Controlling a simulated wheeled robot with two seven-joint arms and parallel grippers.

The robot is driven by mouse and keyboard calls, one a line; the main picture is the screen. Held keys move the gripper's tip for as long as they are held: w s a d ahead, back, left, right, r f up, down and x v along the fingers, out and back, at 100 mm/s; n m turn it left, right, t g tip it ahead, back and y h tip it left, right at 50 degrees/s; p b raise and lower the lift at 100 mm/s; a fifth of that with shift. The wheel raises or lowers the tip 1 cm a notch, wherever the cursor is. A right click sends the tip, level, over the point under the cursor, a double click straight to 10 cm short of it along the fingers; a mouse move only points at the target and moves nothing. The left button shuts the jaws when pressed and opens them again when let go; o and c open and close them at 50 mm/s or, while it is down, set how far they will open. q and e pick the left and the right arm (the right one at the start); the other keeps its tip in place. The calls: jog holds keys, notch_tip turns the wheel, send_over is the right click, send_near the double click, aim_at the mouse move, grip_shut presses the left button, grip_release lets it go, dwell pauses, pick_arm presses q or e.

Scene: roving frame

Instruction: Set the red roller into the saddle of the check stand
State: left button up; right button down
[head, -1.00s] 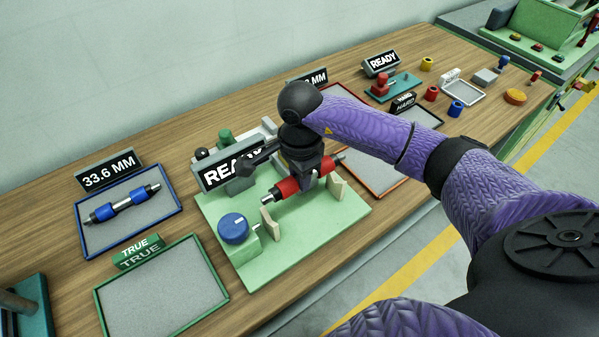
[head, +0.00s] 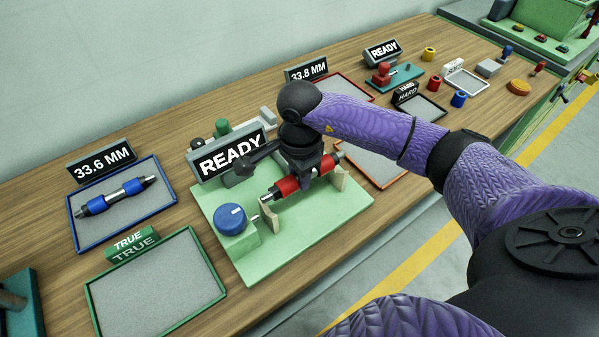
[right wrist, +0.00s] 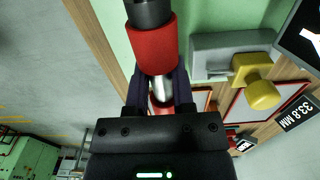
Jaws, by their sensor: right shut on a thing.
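The red roller (head: 287,187) has red sleeves and metal ends. My right gripper (head: 310,176) is shut around its middle, and the right wrist view shows the fingers (right wrist: 160,88) on its bare metal section. The check stand (head: 300,240) is a light green plate with a blue knob (head: 231,219) and a READY sign (head: 232,155). Its saddle has two cream posts, left (head: 269,218) and right (head: 340,180). The roller lies lengthwise along the line of the posts, its ends at their tops. I cannot tell whether it touches them. My left gripper is out of view.
A blue-rimmed tray (head: 78,238) holds a blue roller (head: 116,196). A green-rimmed TRUE tray (head: 220,283) is empty. Red-rimmed trays and small coloured parts lie farther right. A grey block and green knob (head: 222,127) stand behind the sign.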

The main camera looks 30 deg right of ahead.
jog(key=shift+f+b, duration=0.55)
jog(key=shift+f, duration=0.05)
jog(key=shift+f+b, duration=0.55)
jog(key=shift+f, duration=0.25)
jog(key=shift+f, duration=0.1)
